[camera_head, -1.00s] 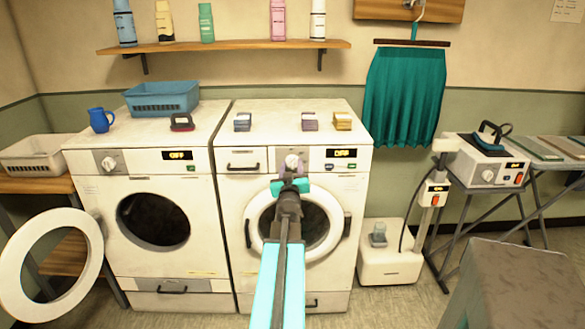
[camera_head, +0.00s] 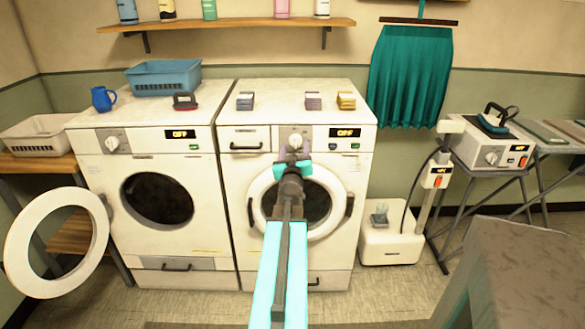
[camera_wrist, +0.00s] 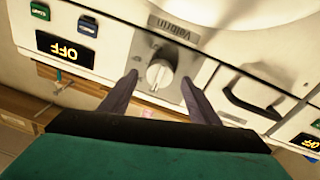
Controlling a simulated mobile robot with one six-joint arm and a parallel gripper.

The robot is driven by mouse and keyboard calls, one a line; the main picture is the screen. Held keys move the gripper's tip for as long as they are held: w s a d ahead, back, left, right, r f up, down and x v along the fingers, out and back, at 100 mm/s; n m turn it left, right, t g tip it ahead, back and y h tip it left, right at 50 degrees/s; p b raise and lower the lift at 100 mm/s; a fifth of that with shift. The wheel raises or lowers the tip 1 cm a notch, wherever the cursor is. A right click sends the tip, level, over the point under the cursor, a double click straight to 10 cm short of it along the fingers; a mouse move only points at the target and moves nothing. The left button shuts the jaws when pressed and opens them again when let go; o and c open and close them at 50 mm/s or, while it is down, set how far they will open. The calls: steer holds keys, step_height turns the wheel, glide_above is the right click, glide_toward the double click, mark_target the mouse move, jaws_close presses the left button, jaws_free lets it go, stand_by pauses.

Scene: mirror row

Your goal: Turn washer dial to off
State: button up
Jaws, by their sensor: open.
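The right front-loading machine (camera_head: 232,235), with a drawer and a closed round door, has a round dial (camera_head: 295,142) on its top panel. Its display (camera_head: 345,132) reads OFF. My gripper (camera_head: 293,154) is in front of the panel at the dial, partly covering it in the head view. In the wrist view, the light dial (camera_wrist: 159,74) with its raised grip lies between the open fingers of my gripper (camera_wrist: 159,82), with a gap visible on each side. The display appears upside down there and reads OFF (camera_wrist: 64,50). Contact with the dial cannot be told.
A left machine (camera_head: 205,225) has its round door (camera_head: 22,250) swung open to the left; its display also reads OFF. Small stacks and a blue basket (camera_head: 165,75) are on the machine tops. A grey block (camera_head: 520,270) stands at the near right.

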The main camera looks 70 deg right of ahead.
steer(key=p+v, duration=0.1)
steer(key=v, duration=0.2)
steer(key=shift+s+a+r+p, duration=0.1)
steer(key=shift+a+p, duration=0.2)
steer(key=p, duration=0.6)
steer(key=shift+a, duration=0.15)
steer(key=a+p, duration=0.1)
steer(key=p, duration=0.6)
steer(key=shift+s, duration=0.2)
steer(key=a+p, duration=0.1)
steer(key=p, duration=0.4)
steer(key=shift+s+a, duration=0.15)
steer(key=shift+a, duration=0.1)
stand_by(0.3)
steer(key=shift+f+p+v, duration=0.2)
steer(key=shift+p+v, duration=1.2)
steer(key=shift+v, duration=1.3)
